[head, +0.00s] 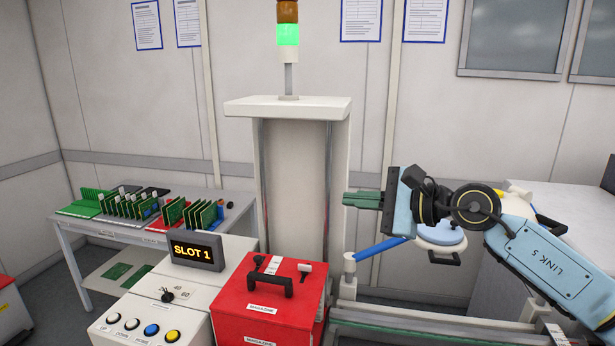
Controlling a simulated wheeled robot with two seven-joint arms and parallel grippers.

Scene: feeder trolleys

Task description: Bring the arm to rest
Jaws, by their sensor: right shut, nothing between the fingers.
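My right arm comes in from the right, with a blue link marked LINK 5. Its gripper (362,200) points left, in front of the right side of the white column. The two dark green fingers are together, with nothing seen between them. The gripper is in the air, above and to the right of the red magazine box (262,318), and touches nothing that I can see. My left gripper is not in view.
A red magazine box with a black handle stands beside a white control box (140,318) with a SLOT 1 display (196,252). A white column (290,107) with a lit green lamp (288,35) stands behind. A table (75,225) at left holds several green boards.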

